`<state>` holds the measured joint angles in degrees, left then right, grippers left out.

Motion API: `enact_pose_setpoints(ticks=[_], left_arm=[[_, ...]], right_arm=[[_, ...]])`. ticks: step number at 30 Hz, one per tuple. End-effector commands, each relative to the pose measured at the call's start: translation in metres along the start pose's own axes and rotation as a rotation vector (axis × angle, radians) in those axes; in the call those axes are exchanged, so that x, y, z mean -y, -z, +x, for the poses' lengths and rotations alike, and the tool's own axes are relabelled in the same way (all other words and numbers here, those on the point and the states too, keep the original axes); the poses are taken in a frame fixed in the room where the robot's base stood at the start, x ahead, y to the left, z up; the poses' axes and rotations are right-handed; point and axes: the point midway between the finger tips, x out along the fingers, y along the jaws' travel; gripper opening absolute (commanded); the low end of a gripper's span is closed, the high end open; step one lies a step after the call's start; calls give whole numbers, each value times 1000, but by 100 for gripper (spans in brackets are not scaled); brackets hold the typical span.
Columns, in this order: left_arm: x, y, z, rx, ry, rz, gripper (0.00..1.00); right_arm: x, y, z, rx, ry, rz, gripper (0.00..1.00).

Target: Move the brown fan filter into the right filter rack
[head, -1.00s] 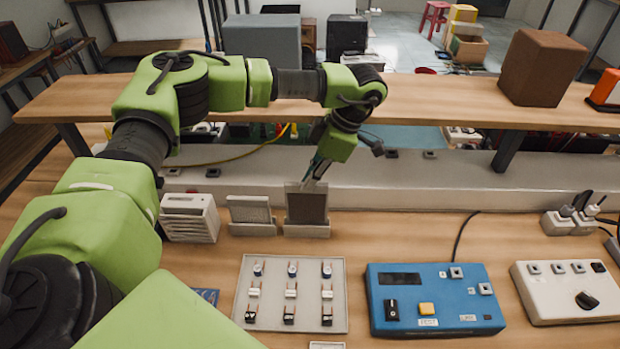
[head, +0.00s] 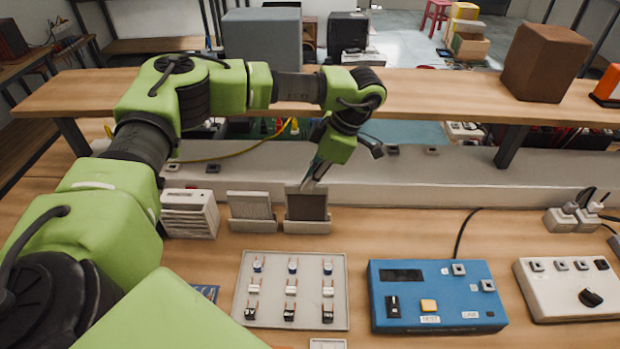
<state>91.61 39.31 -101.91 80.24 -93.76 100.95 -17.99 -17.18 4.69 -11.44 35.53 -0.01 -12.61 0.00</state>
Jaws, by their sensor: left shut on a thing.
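The brown fan filter (head: 306,207) stands upright in the right filter rack (head: 307,227), a pale holder on the workbench. My left gripper (head: 314,183) reaches down from above and is shut on the filter's top edge. To its left, a grey filter (head: 250,206) stands in the left filter rack (head: 253,225). The lower edge of the brown filter is hidden by the front of its rack, so I cannot tell if it is fully seated. My right gripper is not in view.
A white vented box (head: 190,213) stands left of the racks. In front are a tray (head: 270,312) of small parts, a blue control box (head: 436,295) and a white control box (head: 570,290). A wooden shelf (head: 440,93) runs behind, above a pale ledge.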

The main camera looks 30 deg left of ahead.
Motion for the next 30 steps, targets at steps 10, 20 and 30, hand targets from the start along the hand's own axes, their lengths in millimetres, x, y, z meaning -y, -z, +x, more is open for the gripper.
enact_pose_setpoints(ticks=[10,20,30], left_arm=[[0,-6,14,1,0,0,0],[0,-11,26,0,0,0,0],[0,-11,26,0,-1,0,22]], right_arm=[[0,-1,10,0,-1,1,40],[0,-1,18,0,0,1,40],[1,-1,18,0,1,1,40]])
